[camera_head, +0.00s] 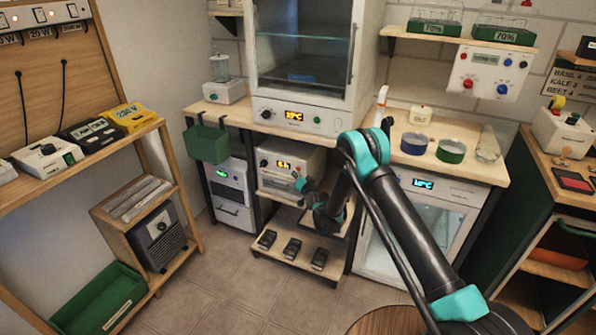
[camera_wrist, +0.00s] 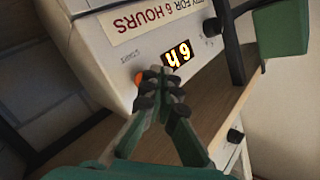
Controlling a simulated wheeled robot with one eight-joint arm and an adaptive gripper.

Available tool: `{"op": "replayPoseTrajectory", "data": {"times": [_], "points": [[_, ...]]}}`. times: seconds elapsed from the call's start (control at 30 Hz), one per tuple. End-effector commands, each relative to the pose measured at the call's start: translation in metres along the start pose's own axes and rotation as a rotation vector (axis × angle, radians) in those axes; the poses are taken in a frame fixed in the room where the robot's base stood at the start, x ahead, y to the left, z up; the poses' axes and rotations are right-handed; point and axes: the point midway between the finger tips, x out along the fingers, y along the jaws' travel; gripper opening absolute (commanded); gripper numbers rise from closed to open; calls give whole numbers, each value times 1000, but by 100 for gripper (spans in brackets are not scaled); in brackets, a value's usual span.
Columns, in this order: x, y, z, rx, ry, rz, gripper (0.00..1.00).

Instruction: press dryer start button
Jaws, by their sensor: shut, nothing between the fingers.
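The dryer (camera_head: 312,160) is a white box on a shelf under the counter, with a lit orange display (camera_head: 284,165) on its front. The orange start button (camera_wrist: 138,78) sits beside the display, next to a small printed label. My gripper (camera_wrist: 158,76) is shut and empty, with its dark fingertips close in front of the panel, just beside the button. I cannot tell whether they touch it. In the head view my gripper (camera_head: 299,178) covers the button area.
A dark knob (camera_wrist: 211,27) is on the dryer's panel. A green bin (camera_head: 207,145) hangs from the counter to the left. Above stands a cabinet with its own display (camera_head: 293,114). A glass-door unit (camera_head: 420,225) stands to the right.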

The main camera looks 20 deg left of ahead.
Motion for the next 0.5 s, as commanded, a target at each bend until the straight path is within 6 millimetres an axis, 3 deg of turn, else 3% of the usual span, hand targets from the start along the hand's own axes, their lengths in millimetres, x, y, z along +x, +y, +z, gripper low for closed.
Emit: {"op": "replayPoseTrajectory", "data": {"times": [0.3, 0.5], "points": [[-1, -1, 1, 1, 0, 0, 0], [-12, -9, 9, 0, -1, 0, 0]]}}
